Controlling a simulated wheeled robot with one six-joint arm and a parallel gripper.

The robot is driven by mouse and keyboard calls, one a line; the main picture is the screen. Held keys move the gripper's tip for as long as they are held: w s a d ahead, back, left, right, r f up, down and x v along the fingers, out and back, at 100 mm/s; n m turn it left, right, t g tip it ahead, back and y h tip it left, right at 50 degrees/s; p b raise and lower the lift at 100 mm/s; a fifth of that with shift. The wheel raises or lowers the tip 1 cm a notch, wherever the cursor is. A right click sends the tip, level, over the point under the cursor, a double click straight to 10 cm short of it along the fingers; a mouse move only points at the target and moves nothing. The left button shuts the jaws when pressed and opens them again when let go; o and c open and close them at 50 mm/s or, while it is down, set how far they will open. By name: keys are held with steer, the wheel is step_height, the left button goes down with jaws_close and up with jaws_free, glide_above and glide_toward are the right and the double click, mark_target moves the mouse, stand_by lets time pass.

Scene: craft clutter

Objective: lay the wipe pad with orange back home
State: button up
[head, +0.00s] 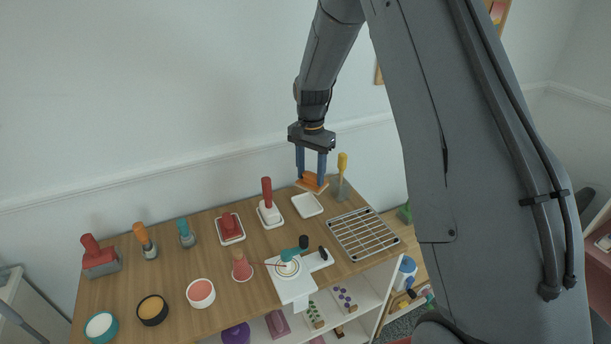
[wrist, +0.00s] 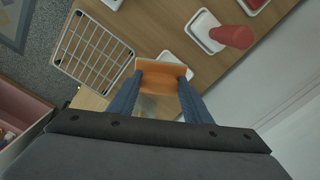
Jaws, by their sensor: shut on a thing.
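My gripper (head: 311,172) points down at the back right of the wooden table, shut on the wipe pad with orange (head: 313,184). The pad also shows between the fingertips in the wrist view (wrist: 162,76), apparently held above the table. A shallow white tray (head: 307,206), empty in the head view, lies just in front of and below the pad. In the wrist view the tray (wrist: 176,60) is partly hidden behind the pad. The pad's underside is hidden.
A yellow-handled tool (head: 342,172) stands upright close right of my gripper. A wire rack (head: 363,234) lies at the right. A red-handled tool (head: 267,200) and a red pad (head: 230,226) sit on white trays to the left. A white board with teal parts (head: 297,280) lies in front.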

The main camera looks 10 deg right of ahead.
steer(key=w+f+m, duration=0.2)
steer(key=f+m, duration=0.1)
steer(key=w+f+m+p, duration=0.1)
steer(key=w+f+m, duration=0.2)
steer(key=shift+a, duration=0.1)
steer(key=shift+a, duration=0.15)
steer(key=shift+s+f+b, duration=0.1)
steer(key=shift+f+b, duration=1.1)
steer(key=shift+f, duration=0.95)
steer(key=shift+f, duration=0.25)
steer(key=shift+f+b, duration=0.4)
steer(key=shift+b, duration=0.05)
steer(key=shift+f, duration=0.3)
stand_by(0.8)
steer(key=o, duration=1.4)
steer(key=shift+o, duration=0.2)
steer(key=shift+b, duration=0.3)
